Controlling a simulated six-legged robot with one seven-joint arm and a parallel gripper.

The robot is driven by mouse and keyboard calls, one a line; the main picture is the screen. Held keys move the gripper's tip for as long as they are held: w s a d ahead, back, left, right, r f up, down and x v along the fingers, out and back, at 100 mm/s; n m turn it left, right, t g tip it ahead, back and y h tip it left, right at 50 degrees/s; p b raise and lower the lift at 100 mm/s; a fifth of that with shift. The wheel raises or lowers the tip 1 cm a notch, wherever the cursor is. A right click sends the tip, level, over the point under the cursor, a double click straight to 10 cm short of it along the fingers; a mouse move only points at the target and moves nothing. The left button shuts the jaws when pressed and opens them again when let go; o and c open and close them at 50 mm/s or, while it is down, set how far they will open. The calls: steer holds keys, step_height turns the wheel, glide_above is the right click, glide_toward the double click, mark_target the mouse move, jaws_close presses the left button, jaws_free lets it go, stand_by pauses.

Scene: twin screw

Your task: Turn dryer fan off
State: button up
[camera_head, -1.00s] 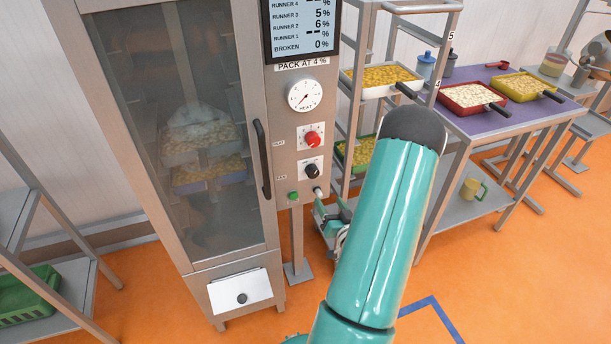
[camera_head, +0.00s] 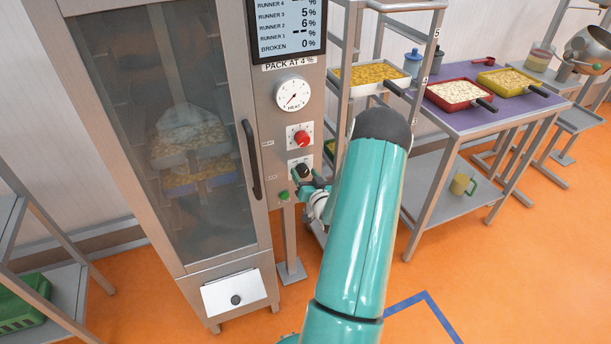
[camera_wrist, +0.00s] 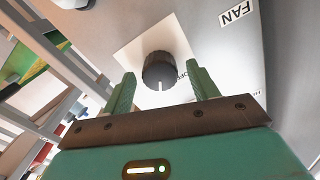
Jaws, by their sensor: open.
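The dryer (camera_head: 160,130) is a tall steel cabinet with a glass door. Its panel carries a black fan knob (camera_head: 303,170) on a white plate, below a red heat knob (camera_head: 302,139). In the wrist view the black fan knob (camera_wrist: 159,72) has a white mark pointing toward my gripper, and a FAN label (camera_wrist: 238,12) sits beside its plate. My gripper (camera_wrist: 158,82) is open, its two green fingers at either side of the knob's near edge. No contact is visible. In the head view my gripper (camera_head: 308,182) is at the fan knob, partly hidden by my arm.
A green button (camera_head: 283,196) is below left of the fan knob. The door handle (camera_head: 251,160) stands out left of the panel.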

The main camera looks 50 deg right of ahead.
steer(key=shift+w, duration=0.1)
steer(key=c, duration=1)
steer(key=shift+n, duration=0.3)
steer(key=n, duration=0.5)
steer(key=shift+a+n, duration=0.1)
steer(key=shift+n, duration=0.2)
steer(key=n, duration=0.5)
steer(key=shift+n, duration=0.3)
steer(key=o, duration=1)
